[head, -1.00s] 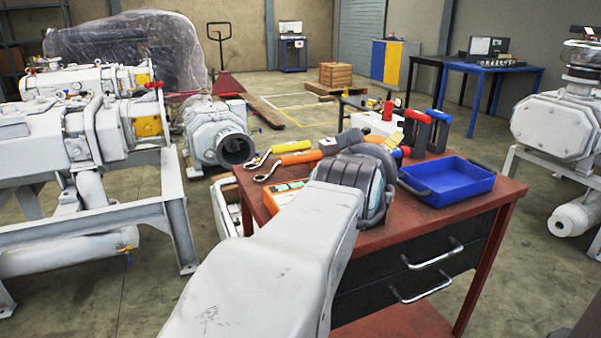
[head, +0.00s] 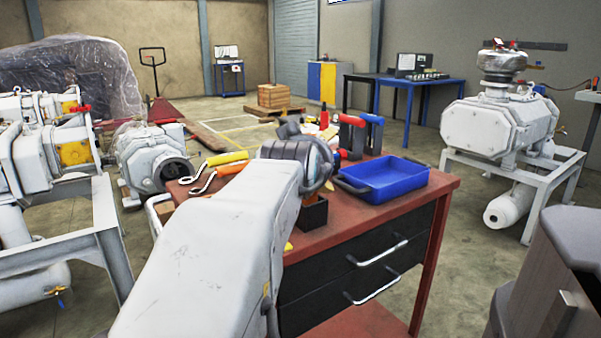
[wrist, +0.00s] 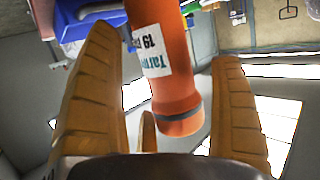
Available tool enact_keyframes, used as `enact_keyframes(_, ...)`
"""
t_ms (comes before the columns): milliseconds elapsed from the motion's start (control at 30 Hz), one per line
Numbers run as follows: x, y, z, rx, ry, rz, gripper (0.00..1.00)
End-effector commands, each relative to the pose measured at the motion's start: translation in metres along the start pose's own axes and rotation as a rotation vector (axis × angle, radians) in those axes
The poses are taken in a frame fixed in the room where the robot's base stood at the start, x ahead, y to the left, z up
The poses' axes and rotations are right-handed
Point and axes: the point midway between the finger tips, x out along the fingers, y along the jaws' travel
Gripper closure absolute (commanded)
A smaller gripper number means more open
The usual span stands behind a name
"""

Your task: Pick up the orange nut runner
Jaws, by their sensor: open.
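An orange nut runner (wrist: 172,60) with a white printed label fills the middle of the wrist view. Its rounded end has a dark grey band and points down in the picture; its upper part runs out of frame. My gripper (wrist: 164,52) is open, with one tan ribbed finger on each side of it. A gap shows between the nut runner and each finger in the picture. In the head view my own arm hides most of the gripper. A bit of orange shows beside the arm's end there, but I cannot tell what it is.
A grey pump on a frame (head: 499,125) stands right. A grey cabinet (head: 545,285) is near right.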

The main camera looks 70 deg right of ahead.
Motion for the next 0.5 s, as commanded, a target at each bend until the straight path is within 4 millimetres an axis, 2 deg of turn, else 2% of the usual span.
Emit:
enact_keyframes(100,-0.0002,0.0000,-0.0002,0.000,0.000,0.000,0.14)
enact_keyframes(500,-0.0003,0.0000,0.0000,0.000,0.000,0.000,0.49)
